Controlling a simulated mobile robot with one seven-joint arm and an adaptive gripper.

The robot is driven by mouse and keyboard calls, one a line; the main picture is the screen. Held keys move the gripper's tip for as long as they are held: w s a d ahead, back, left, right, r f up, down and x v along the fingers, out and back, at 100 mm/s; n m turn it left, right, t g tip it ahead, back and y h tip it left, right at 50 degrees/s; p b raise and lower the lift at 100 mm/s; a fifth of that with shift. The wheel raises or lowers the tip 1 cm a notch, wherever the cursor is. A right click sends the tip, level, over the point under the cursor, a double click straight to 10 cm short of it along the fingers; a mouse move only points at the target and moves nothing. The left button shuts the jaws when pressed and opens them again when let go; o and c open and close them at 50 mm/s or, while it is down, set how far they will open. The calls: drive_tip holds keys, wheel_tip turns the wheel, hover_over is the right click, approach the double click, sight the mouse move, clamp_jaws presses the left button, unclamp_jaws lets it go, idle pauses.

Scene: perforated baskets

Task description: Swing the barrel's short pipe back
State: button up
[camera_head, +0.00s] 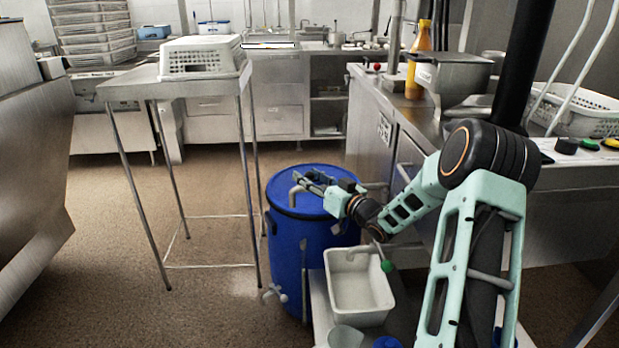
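The blue barrel (285,245) stands on the floor in the middle, with a blue lid on top. A short grey bent pipe (293,192) shows at the left of the lid, right by the tips of my gripper. My gripper (305,182) reaches in from the right, low over the lid, with its dark fingers pointing left. I cannot tell whether the fingers touch the pipe or how far apart they are. The gripper and wrist hide part of the lid.
A white basin (358,312) with a grey spout (365,250) above it stands right of the barrel. A small tap (273,293) shows at the barrel's lower left. A steel table (130,88) holding an upturned white perforated basket (203,57) stands left. Floor at left is clear.

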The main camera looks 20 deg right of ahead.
drive_tip(key=shift+r, duration=0.1)
wheel_tip(320, 180, up, 10)
drive_tip(key=shift+f, duration=0.1)
idle(0.4)
